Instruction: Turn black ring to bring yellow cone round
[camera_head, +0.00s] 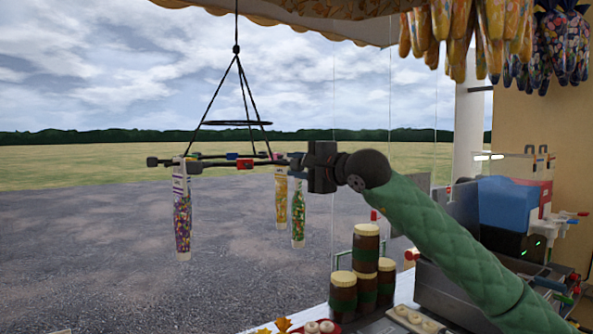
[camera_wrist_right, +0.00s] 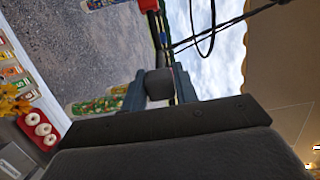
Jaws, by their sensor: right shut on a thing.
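The black ring (camera_head: 213,157) hangs level on black cords, with coloured clips around it and a thinner hoop above. The yellow cone (camera_head: 281,200) hangs from its right, far part. A green sweet cone (camera_head: 298,222) hangs nearer, just right of the yellow one, and a purple one (camera_head: 182,215) hangs at the left. My right gripper (camera_head: 300,160) is at the ring's right end, shut on a black knob of it. In the right wrist view the knob (camera_wrist_right: 158,84) sits between the fingers; the green cone (camera_wrist_right: 95,105) is close beside them. My left gripper is out of view.
Brown jars with cream lids (camera_head: 342,293) stand on the counter below my right arm. A red tray with white rings (camera_wrist_right: 40,130) is on the counter. Wrapped sweets (camera_head: 490,35) hang at the upper right. The space left of the ring is open.

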